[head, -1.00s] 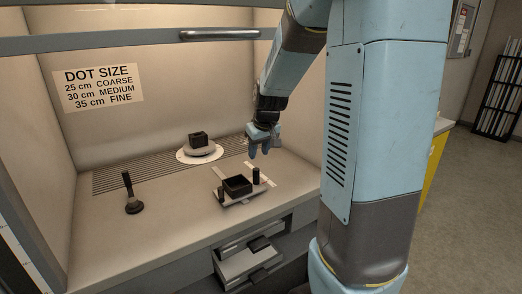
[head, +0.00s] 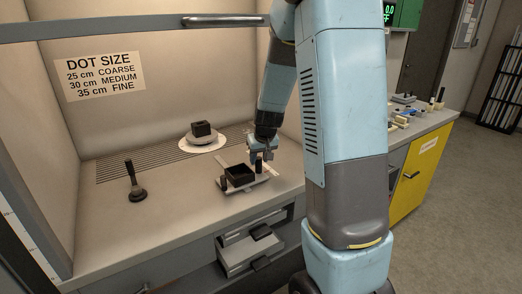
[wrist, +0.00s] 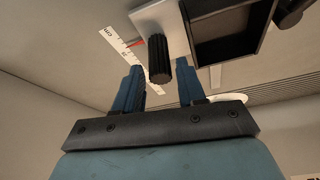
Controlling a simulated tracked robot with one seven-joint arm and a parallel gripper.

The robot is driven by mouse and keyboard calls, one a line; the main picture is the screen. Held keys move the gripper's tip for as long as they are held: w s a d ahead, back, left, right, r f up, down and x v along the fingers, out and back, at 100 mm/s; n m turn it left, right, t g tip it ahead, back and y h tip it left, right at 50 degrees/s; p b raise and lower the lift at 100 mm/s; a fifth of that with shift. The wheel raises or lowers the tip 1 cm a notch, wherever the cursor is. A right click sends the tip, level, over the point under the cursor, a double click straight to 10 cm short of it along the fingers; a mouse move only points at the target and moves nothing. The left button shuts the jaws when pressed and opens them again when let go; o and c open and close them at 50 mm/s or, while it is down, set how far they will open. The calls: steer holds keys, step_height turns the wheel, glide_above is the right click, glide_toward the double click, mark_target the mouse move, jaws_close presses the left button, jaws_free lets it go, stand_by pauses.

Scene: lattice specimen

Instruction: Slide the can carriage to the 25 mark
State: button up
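The can carriage (head: 230,189) is a pale plate on the bench, carrying an open black square box and dark upright posts. In the wrist view its plate (wrist: 168,17) and part of its box show at the top. A ribbed black knob (wrist: 158,62) stands on the plate. A white scale (wrist: 124,42) with a red pointer (wrist: 137,43) runs beside the plate; I cannot read which mark the pointer is at. My gripper (head: 262,158) is above the carriage's right end. In the wrist view its fingers (wrist: 159,72) are open, one either side of the knob, with gaps visible.
A dark box on a round base (head: 202,132) stands on a white disc behind. A black upright handle (head: 134,182) stands to the left. A sign (head: 100,76) lists 25, 30 and 35 cm dot sizes. Open drawers (head: 254,240) jut out below the bench edge.

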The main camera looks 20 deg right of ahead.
mark_target(258, 163)
steer(key=shift+x, duration=2.05)
steer(key=shift+c, duration=0.2)
jaws_close()
